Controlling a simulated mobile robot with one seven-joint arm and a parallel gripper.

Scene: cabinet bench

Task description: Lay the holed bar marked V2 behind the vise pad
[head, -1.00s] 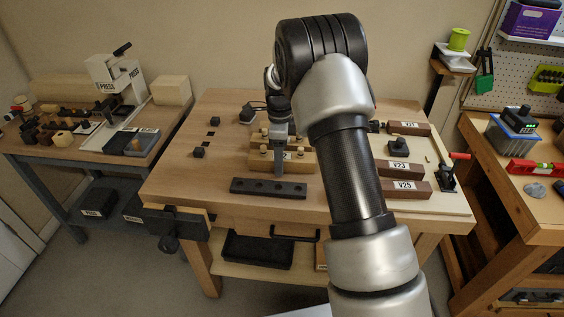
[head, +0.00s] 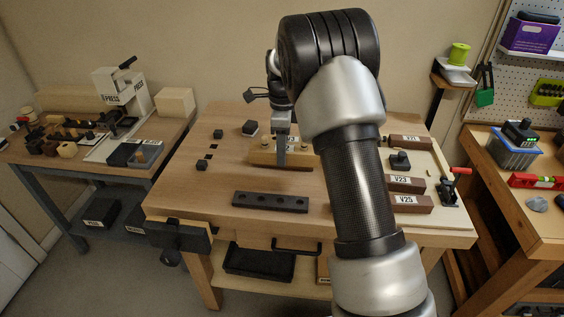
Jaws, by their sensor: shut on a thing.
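My gripper (head: 281,158) is shut on a pale wooden bar (head: 262,158) with round brass-coloured spots on it, over the back middle of the bench. My fingers cover part of its label, so I cannot read it fully. A dark strip beneath it looks like shadow, but whether the bar is clear of the bench is unclear. A black bar with several holes (head: 270,202) lies in front, with no label visible. A dark vise-like block (head: 178,236) is at the bench's front left edge. I cannot tell which piece is the vise pad.
Brown bars marked V23 (head: 404,184) and V25 (head: 404,204) lie at the right on a pale board, near a red-handled clamp (head: 455,185). Small black blocks (head: 203,165) sit at the left. The bench top (head: 190,195) is bare at front left.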

